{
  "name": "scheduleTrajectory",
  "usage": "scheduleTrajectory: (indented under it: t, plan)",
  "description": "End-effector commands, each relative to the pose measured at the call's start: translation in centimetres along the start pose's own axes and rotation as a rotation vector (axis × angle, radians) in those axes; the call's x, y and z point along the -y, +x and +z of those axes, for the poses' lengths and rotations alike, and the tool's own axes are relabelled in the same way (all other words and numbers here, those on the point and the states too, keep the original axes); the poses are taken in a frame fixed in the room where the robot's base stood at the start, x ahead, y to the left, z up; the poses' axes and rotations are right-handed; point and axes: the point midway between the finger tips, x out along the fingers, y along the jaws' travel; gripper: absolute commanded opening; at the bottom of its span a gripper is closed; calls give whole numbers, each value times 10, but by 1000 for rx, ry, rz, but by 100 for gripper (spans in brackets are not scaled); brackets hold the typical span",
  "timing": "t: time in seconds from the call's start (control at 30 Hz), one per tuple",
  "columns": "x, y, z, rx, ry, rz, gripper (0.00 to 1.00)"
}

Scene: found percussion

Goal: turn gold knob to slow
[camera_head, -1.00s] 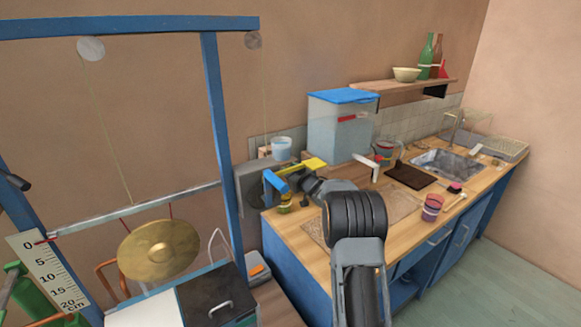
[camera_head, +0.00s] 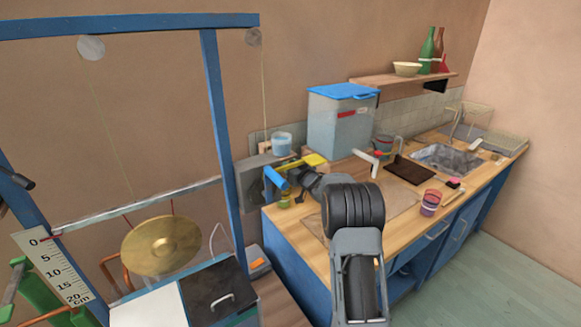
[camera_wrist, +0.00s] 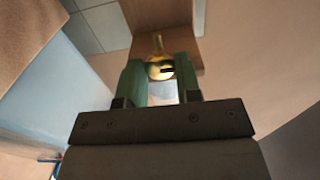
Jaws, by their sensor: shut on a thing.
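In the wrist view, a gold knob (camera_wrist: 157,59) with a dark mark on it lies between the far ends of my gripper's green fingers (camera_wrist: 161,74). The gripper is shut on the knob. In the head view, my arm reaches over the counter to the box by the wall. The gripper's fingertips and the knob cannot be made out clearly there, and I cannot read any slow marking.
At left, a gold gong (camera_head: 161,246) hangs in a blue frame (camera_head: 220,150). The floor (camera_head: 500,265) at right is clear.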

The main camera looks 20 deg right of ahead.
Motion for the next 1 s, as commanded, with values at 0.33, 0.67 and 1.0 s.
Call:
scheduleTrajectory:
  t: [0.33,0.67,1.0]
  plan:
    - [0,0,0,1,-1,0,56]
    - [-1,-11,1,1,-1,1,56]
    - [-1,-78,1,0,-2,3,56]
